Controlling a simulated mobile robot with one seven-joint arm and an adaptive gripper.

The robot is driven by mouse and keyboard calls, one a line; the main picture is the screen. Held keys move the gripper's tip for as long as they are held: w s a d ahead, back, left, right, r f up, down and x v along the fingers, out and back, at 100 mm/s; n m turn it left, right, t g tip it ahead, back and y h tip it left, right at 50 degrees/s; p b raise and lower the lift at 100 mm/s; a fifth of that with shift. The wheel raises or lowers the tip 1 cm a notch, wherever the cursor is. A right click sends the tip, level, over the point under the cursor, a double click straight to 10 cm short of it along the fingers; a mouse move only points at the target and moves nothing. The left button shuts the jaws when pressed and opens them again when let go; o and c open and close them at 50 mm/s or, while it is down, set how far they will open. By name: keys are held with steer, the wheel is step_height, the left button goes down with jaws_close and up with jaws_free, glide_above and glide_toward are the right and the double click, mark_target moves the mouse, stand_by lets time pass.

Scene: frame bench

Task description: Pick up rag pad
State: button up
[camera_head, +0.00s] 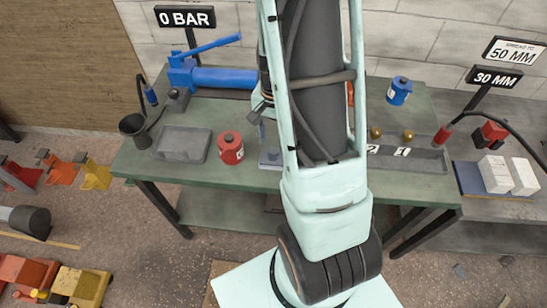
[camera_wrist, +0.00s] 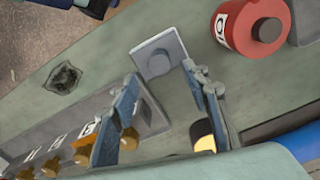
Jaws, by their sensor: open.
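A small crumpled dark grey patch with a paler edge, which looks like the rag pad (camera_wrist: 63,78), lies on the green bench at the left of the wrist view. I cannot be sure it is the pad. In the head view it does not show; my arm covers that part of the bench. My gripper (camera_wrist: 161,72) is open and empty, pointing at the bench. Its fingertips are near a grey square plate with a raised knob (camera_wrist: 160,52), with the dark patch off to their left. In the head view my gripper is hidden behind my arm.
A red can (camera_head: 231,148) stands by a grey tray (camera_head: 183,145). A long numbered tray (camera_head: 428,160) has brass knobs by it. A blue pump (camera_head: 222,78) and a blue can (camera_head: 399,91) stand toward the back of the green bench (camera_head: 150,167). White blocks (camera_head: 495,174) lie at right.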

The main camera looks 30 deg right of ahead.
mark_target(273, 150)
steer(key=f, duration=0.4)
steer(key=shift+s+a, duration=0.25)
steer(key=shift+f, duration=0.65)
jaws_close()
